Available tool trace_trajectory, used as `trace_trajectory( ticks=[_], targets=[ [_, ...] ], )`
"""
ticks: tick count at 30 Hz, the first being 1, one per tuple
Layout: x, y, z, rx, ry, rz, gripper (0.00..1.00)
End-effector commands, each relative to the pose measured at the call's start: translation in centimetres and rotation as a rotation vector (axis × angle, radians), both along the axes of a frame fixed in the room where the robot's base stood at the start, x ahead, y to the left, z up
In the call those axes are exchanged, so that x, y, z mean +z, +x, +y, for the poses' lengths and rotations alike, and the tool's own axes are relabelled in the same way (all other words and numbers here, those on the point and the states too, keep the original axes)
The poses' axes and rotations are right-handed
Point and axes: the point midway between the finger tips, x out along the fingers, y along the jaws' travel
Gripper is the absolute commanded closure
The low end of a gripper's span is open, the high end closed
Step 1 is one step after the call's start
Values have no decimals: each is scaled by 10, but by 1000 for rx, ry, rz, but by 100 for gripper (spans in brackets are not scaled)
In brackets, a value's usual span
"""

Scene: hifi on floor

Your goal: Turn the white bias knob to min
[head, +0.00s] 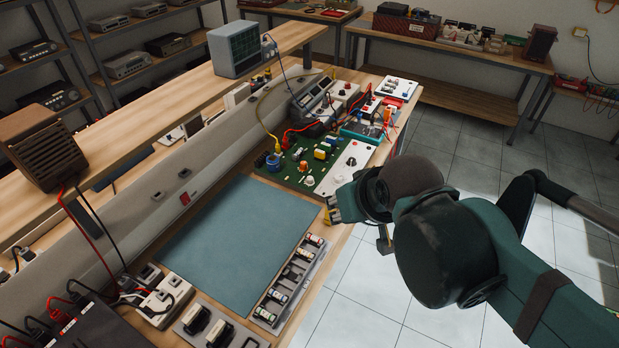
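A green circuit board (285,181) lies on the workbench in the head view. A small white knob (309,181) stands on its near right part and appears to be the bias knob. Its pointer and any min mark are too small to read. My gripper (332,211) is at the bench's right edge, to the right of and nearer than the white knob, apart from it. Its yellowish fingertips point left toward the board. The gripper is seen end-on and partly covered by my wrist, so its opening is unclear.
An orange knob (303,166) and a blue dial (273,161) stand close by on the board. A white panel (341,168) adjoins it on the right. The blue-green mat (238,240) is clear. A battery tray (290,280) lies along the front edge.

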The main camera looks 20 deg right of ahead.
Motion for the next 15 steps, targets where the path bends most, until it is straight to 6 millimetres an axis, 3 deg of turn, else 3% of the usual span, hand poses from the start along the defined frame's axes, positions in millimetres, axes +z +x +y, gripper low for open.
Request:
trace_trajectory(
  ticks=[8,15],
  targets=[
    [7,12,0,-32,22,20,71],
    [18,35,-1,-100,65,65,71]
  ],
)
